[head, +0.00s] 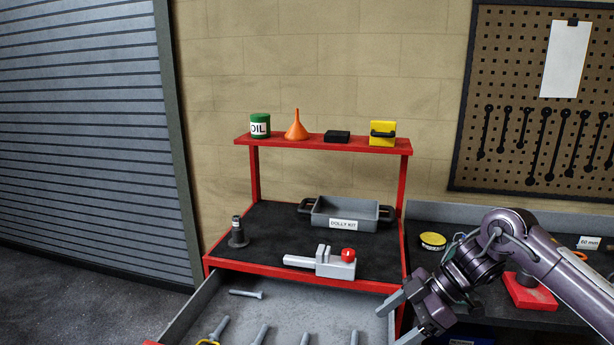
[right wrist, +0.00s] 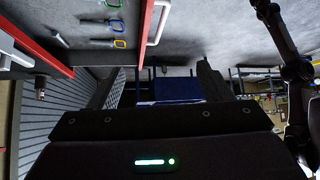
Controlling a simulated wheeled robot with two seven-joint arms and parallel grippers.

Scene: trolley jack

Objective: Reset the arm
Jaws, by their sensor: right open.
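My right arm comes in from the right in the head view. Its gripper (head: 392,324) is open and empty, at the right front corner of the red trolley, close to the right side of the open drawer (head: 188,315). In the right wrist view the two dark fingers of my right gripper (right wrist: 174,84) stand apart with nothing between them. That view also shows a red edge (right wrist: 142,22) with a pale bar handle (right wrist: 160,24) close by. My left gripper is not in view.
The red trolley's black top holds a grey DOLLY KIT tray (head: 325,213), a grey device with a red knob (head: 335,264) and a dark bottle jack-like piece (head: 238,233). Several bolts lie in the drawer.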

